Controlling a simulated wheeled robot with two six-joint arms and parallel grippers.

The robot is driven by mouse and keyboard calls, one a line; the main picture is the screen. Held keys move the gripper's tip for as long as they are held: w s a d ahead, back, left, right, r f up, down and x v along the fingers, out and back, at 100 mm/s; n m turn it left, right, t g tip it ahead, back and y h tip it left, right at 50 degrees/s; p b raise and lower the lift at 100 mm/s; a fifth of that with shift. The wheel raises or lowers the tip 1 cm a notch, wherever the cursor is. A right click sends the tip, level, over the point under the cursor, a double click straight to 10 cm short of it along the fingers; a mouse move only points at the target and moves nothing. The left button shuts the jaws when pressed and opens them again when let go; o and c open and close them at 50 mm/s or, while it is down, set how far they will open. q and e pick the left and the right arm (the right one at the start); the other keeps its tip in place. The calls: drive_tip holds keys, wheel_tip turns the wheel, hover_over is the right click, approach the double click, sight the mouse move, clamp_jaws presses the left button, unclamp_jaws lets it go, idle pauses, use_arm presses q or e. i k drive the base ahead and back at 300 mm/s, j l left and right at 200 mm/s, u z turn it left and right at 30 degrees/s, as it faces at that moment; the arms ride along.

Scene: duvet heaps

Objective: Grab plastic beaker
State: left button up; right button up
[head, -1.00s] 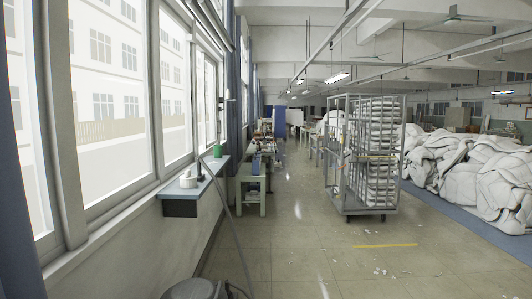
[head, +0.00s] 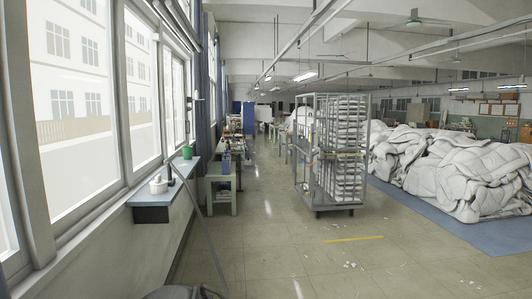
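A small white cup-like container (head: 158,187) stands on the blue-topped wall shelf (head: 153,199) under the windows at the left. It may be the plastic beaker, but it is too small to be sure. A green container (head: 187,152) stands further back on the same shelf. A dark, thin object stands between them, where a hose reaches the shelf. Neither of my grippers is in view, and nothing is seen touching the containers.
A wheeled cage trolley (head: 299,170) holds stacked white pieces. White duvet heaps (head: 455,170) lie on blue flooring at right. Tables line the left wall.

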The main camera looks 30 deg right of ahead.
sight(187, 151)
drive_tip(key=z, duration=0.65)
drive_tip(key=i+l, duration=0.1)
drive_tip(key=l, duration=0.25)
drive_tip(key=i+l, duration=0.15)
drive_tip(key=l, duration=0.25)
drive_tip(key=i+l+z, duration=0.1)
drive_tip(key=l, duration=0.25)
drive_tip(key=i+l, duration=0.4)
drive_tip(key=i, duration=0.15)
drive_tip(key=i+l+z, duration=0.15)
drive_tip(key=i+l, duration=0.3)
drive_tip(key=i, duration=1.9)
drive_tip(key=i+u, duration=0.3)
drive_tip(key=i, duration=0.6)
drive_tip(key=i+l+u, duration=0.25)
drive_tip(key=i, duration=0.6)
drive_tip(key=i+j+z, duration=0.2)
drive_tip(key=i+j, duration=0.4)
drive_tip(key=i, duration=0.2)
drive_tip(key=i+j+z, duration=0.15)
drive_tip(key=i+j, duration=0.5)
drive_tip(key=i, duration=0.1)
